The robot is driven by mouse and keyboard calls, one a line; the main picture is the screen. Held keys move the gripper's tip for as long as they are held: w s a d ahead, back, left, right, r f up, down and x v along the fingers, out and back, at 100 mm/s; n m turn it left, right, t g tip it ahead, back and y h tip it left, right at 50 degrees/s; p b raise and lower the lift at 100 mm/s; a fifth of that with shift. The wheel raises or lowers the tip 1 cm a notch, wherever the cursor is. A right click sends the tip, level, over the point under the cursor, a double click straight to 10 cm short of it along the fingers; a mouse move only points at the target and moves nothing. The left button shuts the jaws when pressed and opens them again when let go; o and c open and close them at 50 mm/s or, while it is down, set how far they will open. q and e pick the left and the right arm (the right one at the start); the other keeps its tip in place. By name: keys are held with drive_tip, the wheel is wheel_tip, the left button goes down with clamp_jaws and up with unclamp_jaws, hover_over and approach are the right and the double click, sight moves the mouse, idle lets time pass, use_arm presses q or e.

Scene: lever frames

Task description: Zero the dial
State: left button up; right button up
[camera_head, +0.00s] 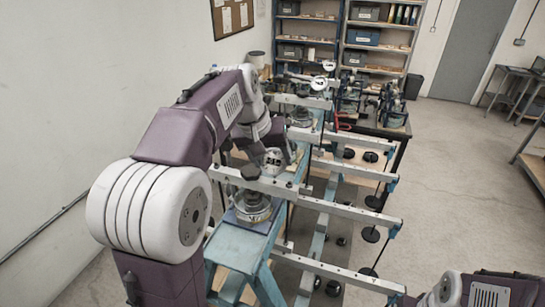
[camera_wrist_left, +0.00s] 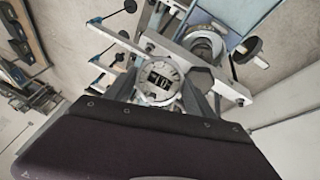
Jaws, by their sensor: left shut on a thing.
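The dial (camera_wrist_left: 160,80) is a round, pale gauge with a dark window in its face. In the left wrist view it sits between the two grey fingers of my left gripper (camera_wrist_left: 161,88), which is shut on it. In the head view the dial (camera_head: 272,158) shows small beside my left gripper (camera_head: 277,154), above a grey lever beam (camera_head: 262,183). The reading is too small and blurred to tell. The fingers hide part of the dial's rim. My right arm shows at the bottom right of the head view; its gripper is out of frame.
Several lever beams stick out to the right from the blue frame (camera_head: 238,248), with black weights (camera_head: 371,234) hanging below. More dials (camera_head: 328,65) stand farther back. Shelves (camera_head: 378,40) line the back wall. A white wall is close on the left; open floor lies right.

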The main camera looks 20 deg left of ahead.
use_arm(q)
drive_tip(key=shift+n+h, duration=0.3)
drive_tip(key=shift+n, duration=0.3)
drive_tip(key=o, duration=1.4)
drive_tip(key=v, duration=0.9)
